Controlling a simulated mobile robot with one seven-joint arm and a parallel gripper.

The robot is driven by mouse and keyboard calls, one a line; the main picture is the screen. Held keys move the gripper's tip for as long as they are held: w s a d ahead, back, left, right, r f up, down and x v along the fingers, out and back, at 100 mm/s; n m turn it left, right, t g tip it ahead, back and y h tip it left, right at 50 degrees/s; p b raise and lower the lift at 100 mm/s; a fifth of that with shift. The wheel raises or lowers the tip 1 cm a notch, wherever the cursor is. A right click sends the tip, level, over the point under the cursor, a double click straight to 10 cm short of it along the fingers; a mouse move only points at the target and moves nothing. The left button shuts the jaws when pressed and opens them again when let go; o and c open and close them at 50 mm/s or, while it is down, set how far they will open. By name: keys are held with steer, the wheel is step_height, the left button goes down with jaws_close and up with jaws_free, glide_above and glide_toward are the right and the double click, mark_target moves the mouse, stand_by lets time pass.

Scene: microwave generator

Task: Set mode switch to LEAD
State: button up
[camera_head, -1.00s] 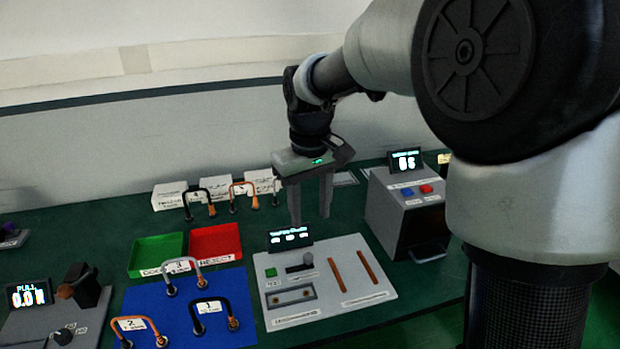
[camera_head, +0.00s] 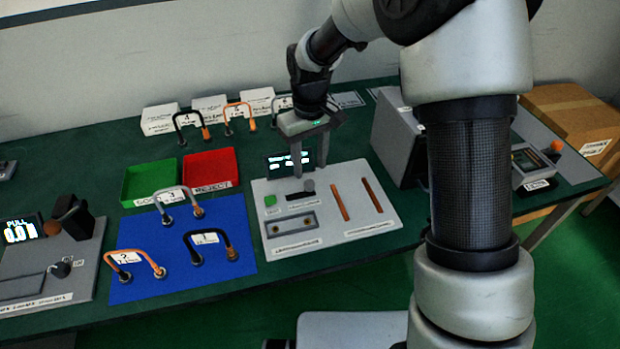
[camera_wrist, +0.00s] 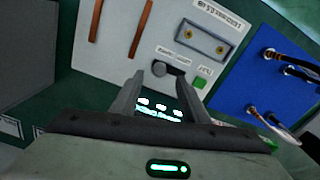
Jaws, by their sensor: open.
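The grey test panel (camera_head: 355,215) lies on the green bench in the head view. Its mode switch (camera_head: 299,194) is a small dark block with a grey round knob at its right end; the label is too small to read. The switch also shows in the wrist view (camera_wrist: 171,69), just beyond the fingertips. My gripper (camera_head: 310,174) is open and empty, fingers pointing down, above the back of the panel near the switch. In the wrist view the two fingers (camera_wrist: 160,80) frame the knob from either side, and I cannot tell if they touch it.
A small lit display (camera_head: 280,161) stands at the panel's back edge, close behind the fingers. A green button (camera_head: 270,200) is left of the switch. Two copper strips (camera_head: 341,203) lie to the right. A blue mat (camera_head: 160,285) with cables is at left; a grey box (camera_head: 393,135) stands at right.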

mark_target(309, 183)
step_height(309, 183, down, 6)
steer(key=shift+r, duration=0.1)
jaws_close()
stand_by(0.4)
